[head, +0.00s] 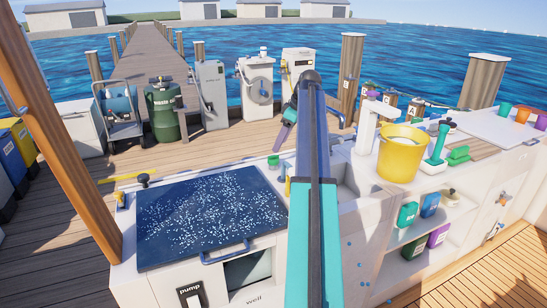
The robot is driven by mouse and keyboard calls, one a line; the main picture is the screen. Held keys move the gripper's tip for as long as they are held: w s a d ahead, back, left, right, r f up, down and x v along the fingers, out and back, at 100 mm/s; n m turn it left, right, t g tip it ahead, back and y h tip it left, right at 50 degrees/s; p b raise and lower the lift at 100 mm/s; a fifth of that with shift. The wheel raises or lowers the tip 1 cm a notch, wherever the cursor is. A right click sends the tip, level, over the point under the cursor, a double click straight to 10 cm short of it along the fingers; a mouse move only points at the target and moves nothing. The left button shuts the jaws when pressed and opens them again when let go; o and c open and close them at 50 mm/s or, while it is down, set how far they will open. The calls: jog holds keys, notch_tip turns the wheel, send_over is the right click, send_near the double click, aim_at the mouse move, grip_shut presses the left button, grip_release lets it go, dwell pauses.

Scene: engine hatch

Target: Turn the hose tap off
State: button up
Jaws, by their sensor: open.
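I cannot tell for certain which fitting is the hose tap. A white pedestal (257,82) with what looks like a round coiled hose stands on the dock behind my arm. A small yellow fitting (120,198) sits at the left corner of the hatch counter, near a yellow hose (118,180). My gripper (277,148) is past the elbow of my arm, pointing down and left above the back of the counter. It is small in view and looks open and empty, apart from both fittings. My raised arm hides part of the counter behind it.
A dark blue speckled hatch lid (210,215) covers the left of the counter. A yellow bucket (401,153) stands right of the sink (345,178). A green tank (164,110) and a grey pedestal (210,95) stand on the dock. Wooden posts rise behind.

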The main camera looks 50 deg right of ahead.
aim_at(274, 156)
jog(key=x, duration=0.7)
jog(key=shift+f+b, duration=0.1)
jog(key=shift+b, duration=0.2)
jog(key=c, duration=0.9)
jog(key=shift+s+a, duration=0.15)
jog(key=shift+a, duration=0.3)
jog(key=shift+c, duration=0.7)
jog(key=shift+d, duration=0.25)
